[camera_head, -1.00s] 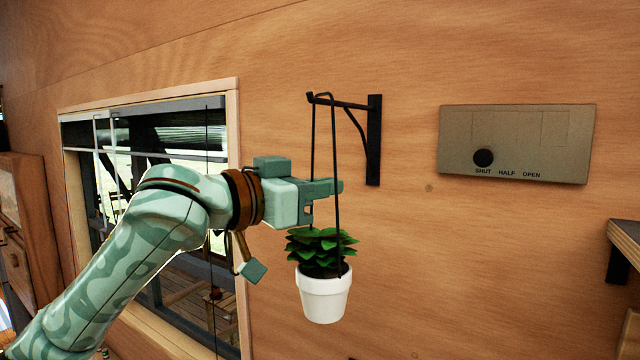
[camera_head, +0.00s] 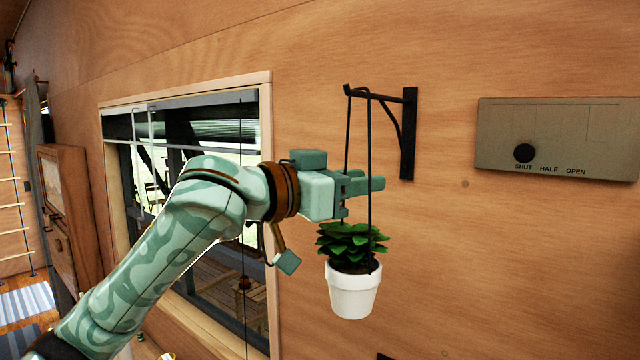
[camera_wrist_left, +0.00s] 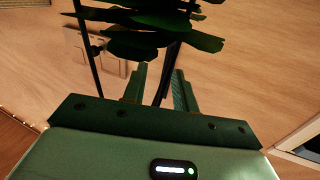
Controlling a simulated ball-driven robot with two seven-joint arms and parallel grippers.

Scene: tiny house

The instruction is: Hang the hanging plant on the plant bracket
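The hanging plant is a white pot (camera_head: 353,292) with green leaves (camera_head: 350,242) on a thin black hanger (camera_head: 369,150). It hangs upright below the black plant bracket (camera_head: 408,135) on the wall. The hanger's top meets the outer end of the bracket arm and appears looped over it. My left gripper (camera_head: 366,180) is at the hanger strands above the leaves, its fingers apart. In the left wrist view, a dark strand runs between the spread fingers (camera_wrist_left: 158,88), and the leaves (camera_wrist_left: 150,30) show beyond them. My right gripper is out of view.
A grey panel (camera_head: 558,140) marked SHUT, HALF, OPEN is on the wall right of the bracket. A framed window (camera_head: 190,150) is behind my left arm. A wooden cabinet (camera_head: 70,215) and ladder (camera_head: 12,180) stand at the far left. The wall below the panel is mostly clear.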

